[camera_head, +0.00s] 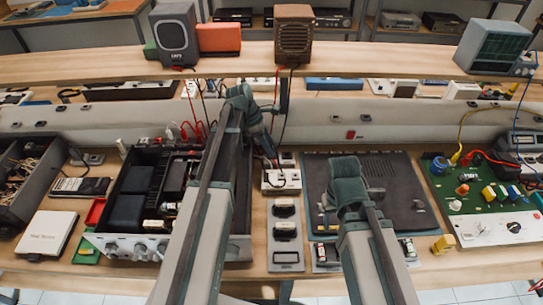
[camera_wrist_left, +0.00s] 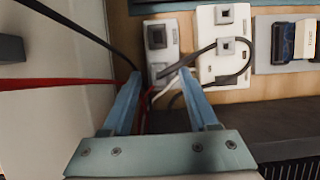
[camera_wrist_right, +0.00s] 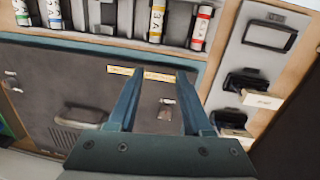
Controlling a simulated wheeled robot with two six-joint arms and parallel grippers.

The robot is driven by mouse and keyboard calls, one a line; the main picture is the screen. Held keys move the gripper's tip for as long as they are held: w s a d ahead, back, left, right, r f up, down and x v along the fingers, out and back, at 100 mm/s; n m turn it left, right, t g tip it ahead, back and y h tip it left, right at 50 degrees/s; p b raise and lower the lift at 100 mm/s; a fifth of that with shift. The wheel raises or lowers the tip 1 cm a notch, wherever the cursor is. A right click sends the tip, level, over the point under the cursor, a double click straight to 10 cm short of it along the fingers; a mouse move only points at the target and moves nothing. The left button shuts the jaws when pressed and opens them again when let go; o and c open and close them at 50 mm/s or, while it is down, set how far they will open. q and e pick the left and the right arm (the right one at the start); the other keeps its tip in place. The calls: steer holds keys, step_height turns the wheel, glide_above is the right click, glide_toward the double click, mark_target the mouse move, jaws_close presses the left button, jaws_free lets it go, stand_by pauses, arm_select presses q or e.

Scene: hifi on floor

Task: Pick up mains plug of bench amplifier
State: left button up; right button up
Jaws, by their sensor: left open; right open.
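The bench amplifier appears to be the open black chassis (camera_head: 122,238) at left in the head view, with knobs along its pale front. My left gripper (camera_head: 271,160) is open above the white socket block (camera_head: 283,181), right of the chassis. In the left wrist view, a dark cable (camera_wrist_left: 244,74) loops over this block (camera_wrist_left: 216,70), and a dark end (camera_wrist_left: 172,71) lies near the open left fingertips (camera_wrist_left: 160,76). I cannot tell whether that end is the mains plug. My right gripper (camera_head: 326,207) is open and empty over a dark panel (camera_head: 391,190); its fingers also show in the right wrist view (camera_wrist_right: 158,74).
A green circuit board (camera_head: 478,206) is at right. A white box (camera_head: 46,235) is at front left. Red and black wires hang behind the left gripper. A raised shelf (camera_head: 360,62) carries speakers at the back.

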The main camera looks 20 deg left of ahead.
arm_select(q)
steer(key=b+x, duration=0.1)
steer(key=x, duration=0.1)
steer(key=shift+w+d+f+b, duration=0.1)
steer(key=shift+f+b, duration=0.2)
arm_select(e)
step_height(320, 180, down, 3)
steer(key=shift+r, duration=0.3)
arm_select(q)
steer(key=shift+r, duration=0.1)
jaws_close()
